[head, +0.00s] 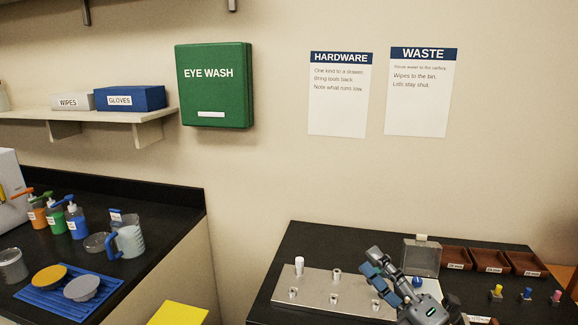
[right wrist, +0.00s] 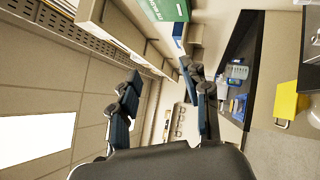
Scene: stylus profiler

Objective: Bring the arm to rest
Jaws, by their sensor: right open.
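My right gripper (head: 371,268) is raised in front of the right-hand dark bench, at the lower right of the head view. It points up and to the left. In the right wrist view its two fingers stand well apart, with nothing between the fingertips (right wrist: 160,88). It is open and empty. In the head view it covers part of the pale plate (head: 318,286) on the bench. Whether it touches anything there cannot be told from the head view. My left gripper is not in view.
The plate bears several small metal pieces. Brown trays (head: 489,260) and a small clear-lidded box (head: 423,256) stand behind. Coloured pegs (head: 526,294) stand at right. The left bench holds bottles (head: 76,224), a jug (head: 129,240) and a blue mat (head: 105,287). A yellow object (head: 178,314) stands between benches.

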